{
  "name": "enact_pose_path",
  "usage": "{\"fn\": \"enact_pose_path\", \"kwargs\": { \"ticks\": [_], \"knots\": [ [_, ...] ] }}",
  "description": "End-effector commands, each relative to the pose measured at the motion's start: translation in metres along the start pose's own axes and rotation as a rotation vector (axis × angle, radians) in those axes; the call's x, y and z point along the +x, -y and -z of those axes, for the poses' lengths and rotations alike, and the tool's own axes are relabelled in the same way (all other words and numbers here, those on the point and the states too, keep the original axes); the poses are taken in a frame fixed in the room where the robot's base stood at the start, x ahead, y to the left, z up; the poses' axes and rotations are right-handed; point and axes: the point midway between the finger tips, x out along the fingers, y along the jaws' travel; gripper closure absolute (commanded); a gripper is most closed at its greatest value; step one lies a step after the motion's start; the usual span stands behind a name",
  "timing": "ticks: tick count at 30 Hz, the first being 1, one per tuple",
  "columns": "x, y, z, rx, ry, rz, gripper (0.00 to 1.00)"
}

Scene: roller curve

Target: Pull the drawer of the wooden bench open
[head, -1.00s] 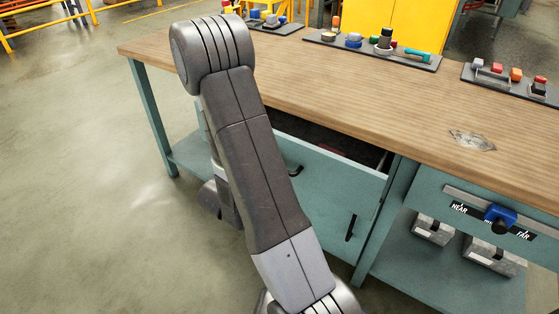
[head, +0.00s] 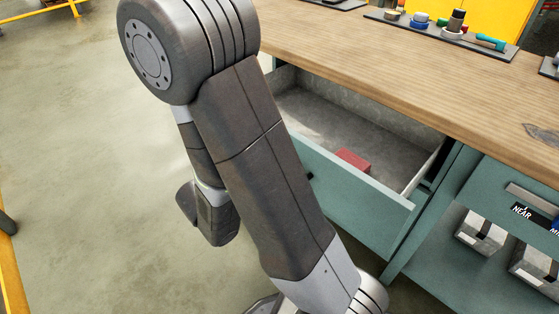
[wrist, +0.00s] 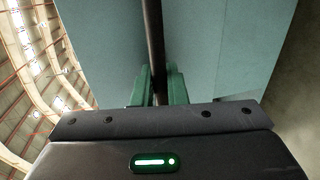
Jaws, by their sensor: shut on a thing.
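The wooden bench (head: 420,90) has a teal drawer (head: 355,200) that stands well open in the head view, with its grey inside showing. A red block (head: 353,160) lies in it. In the wrist view the teal drawer front (wrist: 220,45) fills the middle. A dark bar handle (wrist: 153,40) runs down it between the green fingers of my gripper (wrist: 160,85), which is shut on the handle. In the head view my arm hides the gripper and most of the handle.
A tool tray (head: 445,28) with several small items lies on the bench top. Grey bins (head: 480,232) stand on the shelf right of the drawer, below a panel marked NEAR. Open floor (head: 90,150) lies to the left. A yellow rail (head: 14,270) is at the lower left edge.

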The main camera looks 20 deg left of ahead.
Motion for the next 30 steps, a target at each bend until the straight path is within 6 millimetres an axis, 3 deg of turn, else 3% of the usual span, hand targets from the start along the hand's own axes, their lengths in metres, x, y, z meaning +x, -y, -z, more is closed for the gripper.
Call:
{"fn": "enact_pose_path", "kwargs": {
  "ticks": [12, 13, 15, 16, 25, 30],
  "knots": [
    [-0.002, 0.001, 0.000, -0.001, 0.001, 0.001, 1.00],
    [-0.002, 0.001, 0.000, 0.000, 0.001, 0.001, 0.86],
    [-0.002, 0.001, 0.000, 0.000, 0.001, 0.001, 0.72],
    [-0.002, 0.001, 0.000, 0.000, 0.001, 0.001, 0.70],
    [-0.003, 0.000, 0.000, 0.000, 0.000, 0.000, 0.70],
    [-0.014, 0.000, 0.001, 0.000, -0.003, -0.001, 0.70]
  ]
}}
